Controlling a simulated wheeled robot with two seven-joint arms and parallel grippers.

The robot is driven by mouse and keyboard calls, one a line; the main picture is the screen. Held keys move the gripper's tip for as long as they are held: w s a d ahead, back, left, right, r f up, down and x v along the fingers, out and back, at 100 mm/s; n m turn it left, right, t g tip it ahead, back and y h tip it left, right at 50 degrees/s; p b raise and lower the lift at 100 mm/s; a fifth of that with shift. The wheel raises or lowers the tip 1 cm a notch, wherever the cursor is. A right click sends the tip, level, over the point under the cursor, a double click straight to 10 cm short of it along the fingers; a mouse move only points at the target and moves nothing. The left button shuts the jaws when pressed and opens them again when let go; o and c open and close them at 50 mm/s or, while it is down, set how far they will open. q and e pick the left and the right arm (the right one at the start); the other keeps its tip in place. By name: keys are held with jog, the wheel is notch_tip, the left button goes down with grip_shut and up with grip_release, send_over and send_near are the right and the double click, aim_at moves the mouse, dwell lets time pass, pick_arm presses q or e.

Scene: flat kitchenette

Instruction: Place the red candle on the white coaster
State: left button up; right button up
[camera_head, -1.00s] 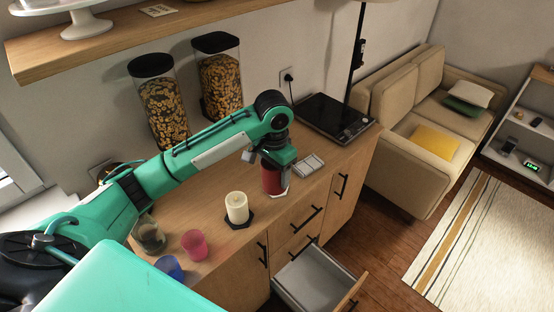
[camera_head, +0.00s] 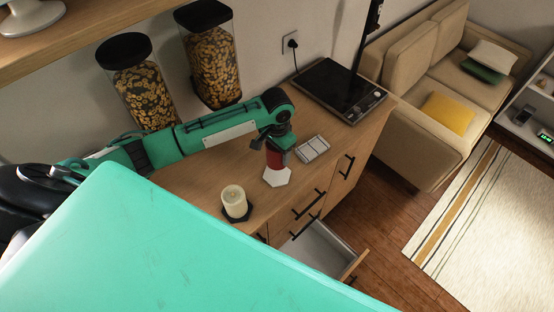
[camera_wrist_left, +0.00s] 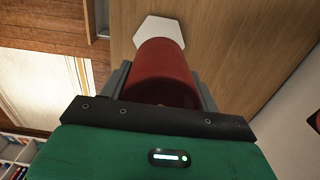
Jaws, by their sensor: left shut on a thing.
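The red candle (camera_head: 274,158) is held upright by my left gripper (camera_head: 274,146), whose fingers are closed on its sides. The white coaster (camera_head: 277,178), hexagonal, lies on the wooden counter below the candle; its front part shows bare. In the left wrist view the red candle (camera_wrist_left: 163,66) sits between the fingers of my left gripper (camera_wrist_left: 163,88), and the white coaster (camera_wrist_left: 158,29) shows past its far end, partly hidden by it. I cannot tell whether the candle touches the coaster. My right gripper is not in view.
A cream candle (camera_head: 234,201) on a dark coaster (camera_head: 237,216) stands nearby at the left. A small light panel (camera_head: 312,148) and a black hob (camera_head: 340,90) are to the right. Cereal dispensers (camera_head: 212,62) stand behind. A drawer (camera_head: 320,250) below is open.

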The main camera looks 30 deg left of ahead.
aim_at(277, 164)
pick_arm(q)
notch_tip(277, 164, down, 3)
jog(key=shift+f, duration=0.1)
notch_tip(277, 164, down, 3)
jog(key=shift+f+p, duration=0.1)
jog(key=shift+p, duration=0.6)
jog(key=shift+f, duration=0.3)
jog(key=shift+f, duration=0.1)
jog(key=o, duration=1.2)
notch_tip(277, 164, up, 12)
jog(key=b, duration=0.3)
jog(key=shift+f, duration=0.25)
jog(key=shift+r, duration=0.35)
